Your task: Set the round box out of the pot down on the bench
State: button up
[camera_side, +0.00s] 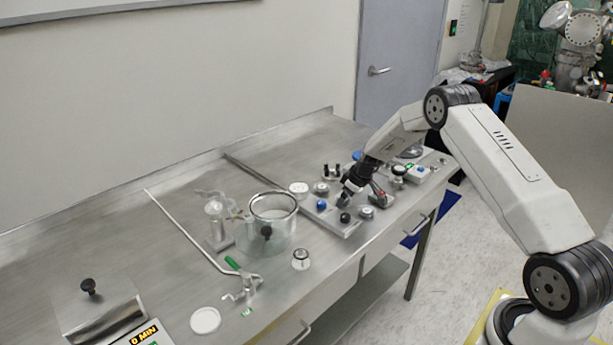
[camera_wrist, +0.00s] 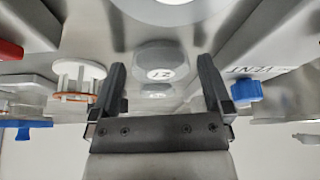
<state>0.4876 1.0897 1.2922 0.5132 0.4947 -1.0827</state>
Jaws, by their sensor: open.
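The pot (camera_side: 285,236), a clear glass vessel with a metal rim, stands on the bench (camera_side: 180,262) in the middle of the side view. A black knob shows on its front. A small round box (camera_side: 300,261) with a pale top and dark ring sits on the bench in front of the pot, apart from it. I cannot make out the pot's contents clearly. My gripper (camera_side: 350,192) is right of the pot, low over a plate of knobs. In the wrist view my gripper (camera_wrist: 162,82) is open, with nothing held between its fingers.
A grey labelled knob (camera_wrist: 160,62) lies beyond the fingers, with a blue knob (camera_wrist: 246,89) to the right. A valve plate (camera_side: 330,220) sits under my gripper. A bent metal rod (camera_side: 190,238), a green-handled clamp (camera_side: 240,278) and a white disc (camera_side: 205,320) lie left of the pot.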

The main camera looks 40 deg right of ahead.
jog(key=v, duration=1.2)
dwell(0.3)
jog(key=shift+r, duration=0.2)
dwell(0.3)
jog(key=s+a+r+m+g, duration=0.1)
jog(key=s+a+r, duration=0.1)
jog(key=s+a, duration=0.45)
jog(key=s+a+r, duration=0.1)
jog(key=s+a, duration=0.2)
jog(key=a, duration=0.7)
jog(key=s+a+m+g, duration=0.1)
jog(key=s+a, duration=0.8)
jog(key=s, duration=0.4)
jog(key=shift+h, duration=0.4)
